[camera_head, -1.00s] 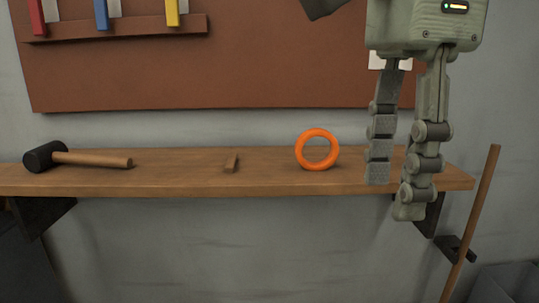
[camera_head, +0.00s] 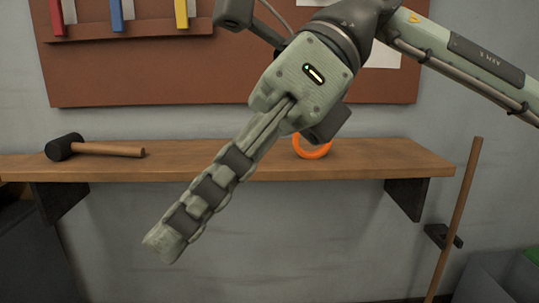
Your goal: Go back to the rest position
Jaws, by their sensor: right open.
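My right gripper (camera_head: 168,243) is open and empty. Its arm comes in from the upper right, and the fingers slant down to the lower left in front of the wooden shelf (camera_head: 390,158). The fingers are seen side-on and overlap each other. The fingertips show below the shelf's front edge. My left gripper is not in view.
A black-headed mallet (camera_head: 112,149) lies at the shelf's left. A red-brown board (camera_head: 150,75) with coloured tools hangs above. A wooden pole (camera_head: 459,215) leans at the right. The shelf's right end looks clear.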

